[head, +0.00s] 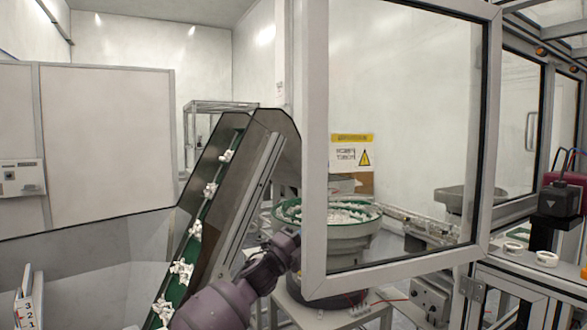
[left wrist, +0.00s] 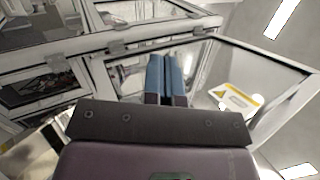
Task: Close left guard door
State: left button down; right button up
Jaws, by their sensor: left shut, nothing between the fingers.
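The left guard door is a grey-framed clear panel (head: 314,150) and stands open in the head view, swung out to the left from its hinged right edge. In the left wrist view its frame (left wrist: 268,57) and a yellow-edged warning label show to the right of the fingers. My left arm comes up from the bottom to the lower left edge of the door, where the frame hides the fingertips. In the left wrist view my left gripper (left wrist: 166,62) is shut and empty, its blue fingers together close to the door panel. I cannot tell whether they touch it. My right gripper is not in view.
A green inclined conveyor (head: 205,215) carrying white parts stands left of the door. A bowl feeder (head: 345,245) full of white parts shows through the panel. A black unit (head: 560,200) stands at the right. A white cabinet (head: 105,130) is at the back left.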

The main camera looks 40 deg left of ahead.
pick_arm(q)
jog(key=s+a+r+m+g+h+b, duration=0.15)
jog(key=r+m+h, duration=0.25)
jog(key=r+m, duration=0.4)
jog(key=s+a+r+m+g+h+p, duration=0.1)
jog(key=a+r+m+g+h, duration=0.25)
jog(key=r+m, duration=0.5)
jog(key=s+a+r+m+g+h+b, duration=0.15)
jog(key=r+m+h, duration=0.25)
jog(key=r+m, duration=0.4)
jog(key=s+a+m+g+y, duration=0.3)
jog(key=s+m+g, duration=0.5)
jog(key=m, duration=1.2)
jog(key=w+d+h+p, duration=0.1)
jog(key=w+d+p, duration=0.1)
jog(key=d, duration=1)
jog(key=shift+w+f, duration=0.4)
jog(key=shift+w, duration=0.2)
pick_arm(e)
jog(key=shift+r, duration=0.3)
pick_arm(q)
jog(key=shift+m+g+h, duration=0.25)
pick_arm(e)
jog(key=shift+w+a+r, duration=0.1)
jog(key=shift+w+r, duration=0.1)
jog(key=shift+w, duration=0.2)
